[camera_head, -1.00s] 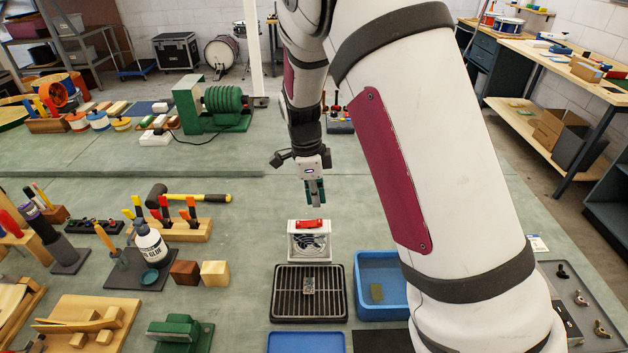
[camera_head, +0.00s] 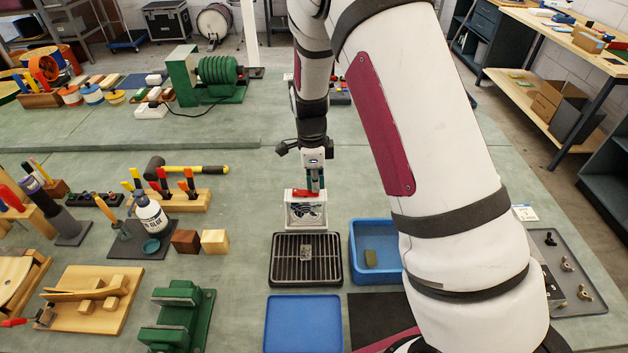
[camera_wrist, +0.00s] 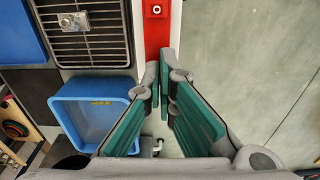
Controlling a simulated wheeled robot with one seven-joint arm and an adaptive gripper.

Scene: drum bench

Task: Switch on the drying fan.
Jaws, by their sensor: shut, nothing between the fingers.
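The drying fan is a small white box (camera_head: 306,219) with a dark grille front, standing behind the drying rack. A red switch (camera_head: 301,194) lies across its top. In the wrist view the switch (camera_wrist: 157,28) is a red strip with a small pale-ringed mark near the picture's top. My gripper (camera_head: 314,190) points down over the right part of the switch, its green-padded fingers shut and empty. In the wrist view the fingertips (camera_wrist: 164,62) are at the near end of the red strip and cover part of it. I cannot tell whether they touch it.
In front of the fan is a black wire rack (camera_head: 282,272) bearing a metal piece (camera_head: 306,253). A blue tub (camera_head: 359,272) stands to its right and a blue tray (camera_head: 303,325) nearer. Blocks (camera_head: 214,241) and a glue bottle (camera_head: 151,217) stand left. The bench right of the fan is clear.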

